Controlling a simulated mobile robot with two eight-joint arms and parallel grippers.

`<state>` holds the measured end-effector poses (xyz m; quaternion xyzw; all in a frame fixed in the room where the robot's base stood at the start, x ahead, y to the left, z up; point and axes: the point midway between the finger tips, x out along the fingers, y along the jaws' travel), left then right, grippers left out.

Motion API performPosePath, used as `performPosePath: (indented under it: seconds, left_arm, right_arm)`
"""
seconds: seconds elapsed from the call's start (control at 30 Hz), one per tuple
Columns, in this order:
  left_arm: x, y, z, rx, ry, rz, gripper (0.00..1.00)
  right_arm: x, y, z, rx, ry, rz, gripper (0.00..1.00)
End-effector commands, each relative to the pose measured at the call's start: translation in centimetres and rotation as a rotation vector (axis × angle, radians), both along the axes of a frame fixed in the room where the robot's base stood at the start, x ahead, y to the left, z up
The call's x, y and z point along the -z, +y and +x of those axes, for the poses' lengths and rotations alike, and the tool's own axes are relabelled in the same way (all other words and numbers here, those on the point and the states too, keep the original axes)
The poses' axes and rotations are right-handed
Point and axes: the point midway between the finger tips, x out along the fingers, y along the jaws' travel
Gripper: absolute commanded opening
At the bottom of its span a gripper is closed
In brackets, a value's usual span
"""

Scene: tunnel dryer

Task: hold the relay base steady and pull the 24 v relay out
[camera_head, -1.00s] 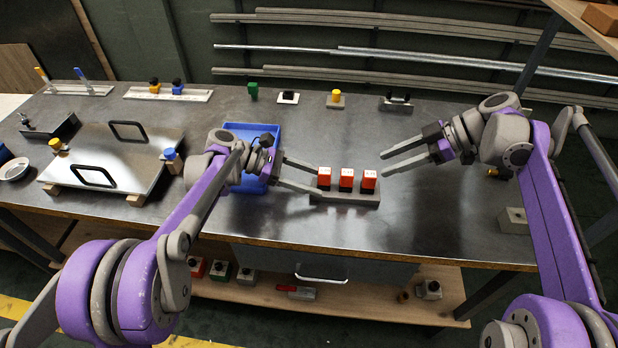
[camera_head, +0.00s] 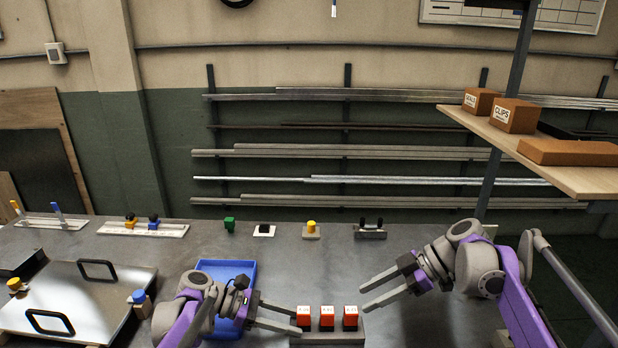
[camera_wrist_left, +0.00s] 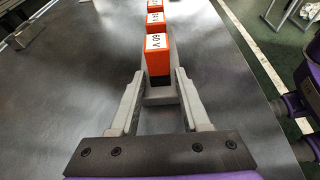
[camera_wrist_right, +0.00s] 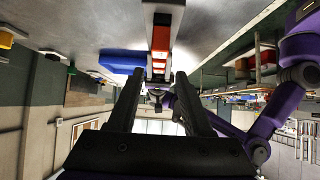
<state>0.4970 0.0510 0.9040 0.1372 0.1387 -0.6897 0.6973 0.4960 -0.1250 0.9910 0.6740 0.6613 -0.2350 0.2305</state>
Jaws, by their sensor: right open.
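Three orange relays with white tops stand in a row on a grey relay base (camera_head: 328,340): left relay (camera_head: 303,316), middle relay (camera_head: 327,317), right relay (camera_head: 350,317). In the left wrist view the nearest relay (camera_wrist_left: 158,56) has an upside-down label, apparently 60 V. My right gripper (camera_head: 364,296) is open and empty, above and right of the right relay.
A blue tray (camera_head: 246,270) lies behind my left gripper. A metal panel with black handles (camera_head: 75,300) is at the left. Several small parts, including a yellow button (camera_head: 311,228), line the bench's back. A shelf with brown boxes (camera_head: 512,115) stands at the upper right.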

Motion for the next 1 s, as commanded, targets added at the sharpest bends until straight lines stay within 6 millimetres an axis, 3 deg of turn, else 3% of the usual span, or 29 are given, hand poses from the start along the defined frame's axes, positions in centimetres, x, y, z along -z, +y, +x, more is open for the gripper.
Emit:
performPosePath:
  seconds: [0.03, 0.1, 0.47, 1.0]
  left_arm:
    - [0.0, 0.0, 0.0, 0.0, 0.0, 0.0, 0.57]
    - [0.0, 0.0, 0.0, 0.0, 0.0, 0.0, 0.67]
    - [-0.2, 0.5, 0.0, -0.001, 0.001, 0.0, 0.67]
    - [-4.0, 9.7, -0.1, -0.002, 0.0, 0.0, 0.67]
  right_arm:
    - [0.0, 0.0, 0.0, 0.0, 0.0, 0.0, 0.5]
    - [0.0, 0.0, 0.0, 0.0, 0.0, 0.0, 0.5]
    - [0.0, 0.0, 0.0, 0.0, 0.0, 0.0, 0.5]
    - [0.0, 0.0, 0.0, 0.0, 0.0, 0.0, 0.5]
